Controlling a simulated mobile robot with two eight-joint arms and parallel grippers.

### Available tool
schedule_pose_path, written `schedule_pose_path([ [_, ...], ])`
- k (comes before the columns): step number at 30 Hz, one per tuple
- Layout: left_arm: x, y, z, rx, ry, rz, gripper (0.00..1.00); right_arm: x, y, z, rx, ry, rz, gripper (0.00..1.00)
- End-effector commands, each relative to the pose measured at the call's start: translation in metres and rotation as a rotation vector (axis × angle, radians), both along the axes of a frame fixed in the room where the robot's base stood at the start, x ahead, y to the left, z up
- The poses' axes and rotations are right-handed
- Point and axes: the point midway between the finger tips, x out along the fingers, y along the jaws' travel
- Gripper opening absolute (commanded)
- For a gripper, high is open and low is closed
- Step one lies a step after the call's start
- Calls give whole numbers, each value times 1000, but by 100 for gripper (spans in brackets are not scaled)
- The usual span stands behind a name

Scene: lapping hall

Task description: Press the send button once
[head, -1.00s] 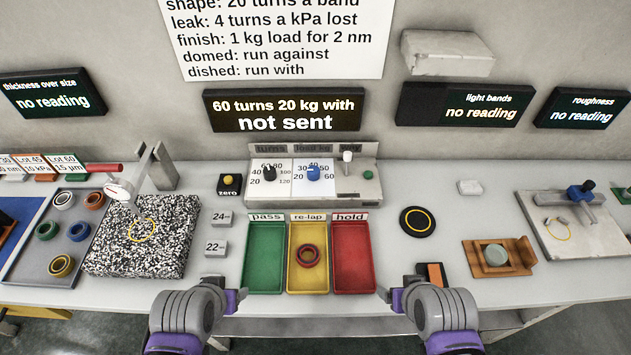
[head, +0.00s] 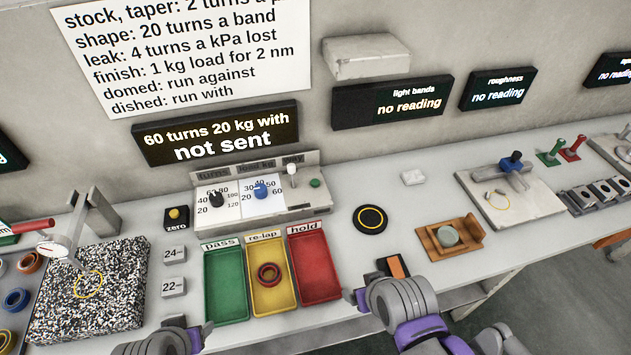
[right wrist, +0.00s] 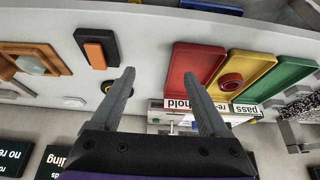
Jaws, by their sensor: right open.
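The control panel (head: 253,210) stands at the back of the bench with two knobs, a white-tipped lever (head: 292,175) and a small green button (head: 315,183) at its right end. I cannot read a label on this button. The display (head: 215,135) above reads "60 turns 20 kg with" and "not sent". My right gripper (head: 355,296) is low in the head view, right of the red hold tray and nearer me than the panel. In the right wrist view it (right wrist: 159,76) is open and empty. My left gripper (head: 206,330) is at the bottom edge, its jaws unclear.
Green pass (head: 227,290), yellow re-lap (head: 287,295) and red hold (head: 316,270) trays lie before the panel. A dark ring (head: 269,274) sits in the yellow one. A black disc (head: 370,219) and a wooden fixture (head: 430,242) lie to the right. The bench between panel and disc is clear.

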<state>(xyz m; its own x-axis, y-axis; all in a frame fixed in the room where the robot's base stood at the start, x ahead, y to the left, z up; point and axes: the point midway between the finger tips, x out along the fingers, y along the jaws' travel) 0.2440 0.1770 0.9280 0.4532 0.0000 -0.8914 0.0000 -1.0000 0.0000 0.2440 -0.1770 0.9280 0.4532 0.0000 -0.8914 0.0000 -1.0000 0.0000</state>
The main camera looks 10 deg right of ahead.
Motion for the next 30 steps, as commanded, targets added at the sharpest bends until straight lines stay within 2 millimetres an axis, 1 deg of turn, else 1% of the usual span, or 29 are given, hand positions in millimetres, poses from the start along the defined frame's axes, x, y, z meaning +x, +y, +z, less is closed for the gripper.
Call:
schedule_pose_path([
  [1, 0, 0, 0, 0, 0, 0, 59, 0, 0, 0, 0, 0, 0, 71],
  [2, 0, 0, 0, 0, 0, 0, 59, 0, 0, 0, 0, 0, 0, 66],
  [3, 0, 0, 0, 0, 0, 0, 59, 0, 0, 0, 0, 0, 0, 58],
  [11, 0, 0, 0, 0, 0, 0, 59, 0, 0, 0, 0, 0, 0, 12],
  [12, 0, 0, 0, 0, 0, 0, 59, 0, 0, 0, 0, 0, 0, 4],
  [13, 0, 0, 0, 0, 0, 0, 59, 0, 0, 0, 0, 0, 0, 0],
  [30, 0, 0, 0, 0, 0, 0, 59, 0, 0, 0, 0, 0, 0, 0],
])
